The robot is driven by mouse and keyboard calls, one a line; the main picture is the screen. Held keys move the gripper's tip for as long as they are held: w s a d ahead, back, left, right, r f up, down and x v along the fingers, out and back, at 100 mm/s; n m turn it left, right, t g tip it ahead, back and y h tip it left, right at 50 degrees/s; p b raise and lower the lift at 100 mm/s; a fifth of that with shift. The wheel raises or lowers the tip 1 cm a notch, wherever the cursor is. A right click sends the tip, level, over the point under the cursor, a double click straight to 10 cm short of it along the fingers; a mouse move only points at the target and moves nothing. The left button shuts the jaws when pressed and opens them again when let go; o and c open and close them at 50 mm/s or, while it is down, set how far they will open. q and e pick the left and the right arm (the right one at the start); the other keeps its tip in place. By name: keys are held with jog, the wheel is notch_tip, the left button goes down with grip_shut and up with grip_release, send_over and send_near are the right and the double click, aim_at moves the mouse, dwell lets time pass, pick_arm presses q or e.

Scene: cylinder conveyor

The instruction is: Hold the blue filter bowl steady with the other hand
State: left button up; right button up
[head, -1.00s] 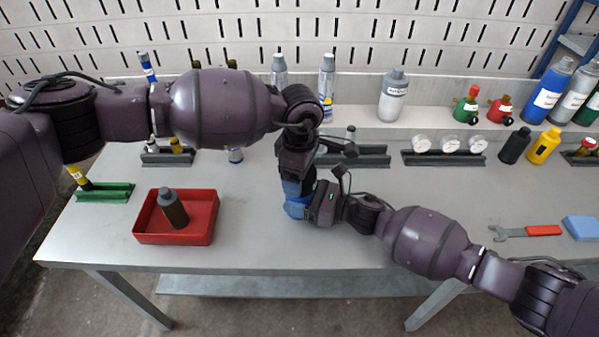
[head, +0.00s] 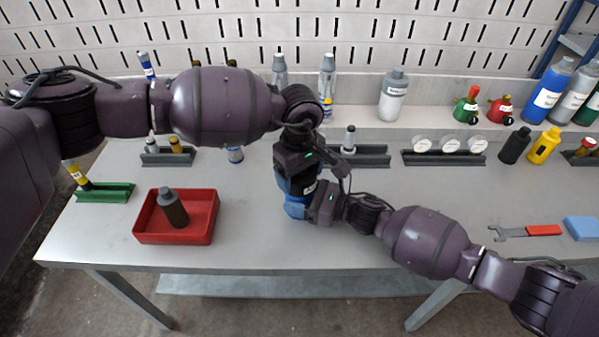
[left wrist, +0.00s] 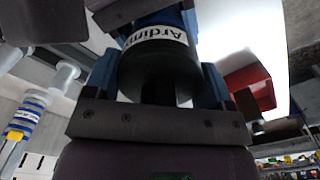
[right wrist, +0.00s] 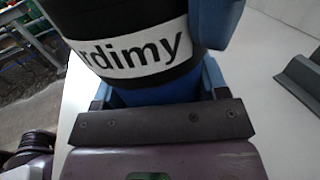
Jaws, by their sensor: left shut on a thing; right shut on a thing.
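The filter stands upright above or on the table, with a blue bowl (head: 294,211) below and a black upper part with a white label (head: 309,188). My left gripper (head: 298,184) comes from above and is shut on the black top (left wrist: 160,62), one finger on each side. My right gripper (head: 312,207) comes from the right, low down, and is shut around the blue bowl (right wrist: 155,93). The label reads "Ardimy" in the left wrist view and partly shows in the right wrist view. Both grippers hide much of the filter, and I cannot see its underside clearly.
A red tray (head: 143,236) with a dark bottle (head: 172,208) stands at the left. A green rack (head: 104,195) is farther left. Dark rails (head: 362,158) line the back. A wrench (head: 525,232) and blue block (head: 582,228) lie right. The front middle is clear.

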pick_arm(q)
jog(key=m, duration=0.4)
jog(key=shift+m, duration=0.9)
jog(key=m, duration=0.2)
jog(key=shift+m, duration=2)
jog(key=shift+m, duration=0.7)
jog(key=m, duration=0.4)
jog(key=shift+m, duration=0.3)
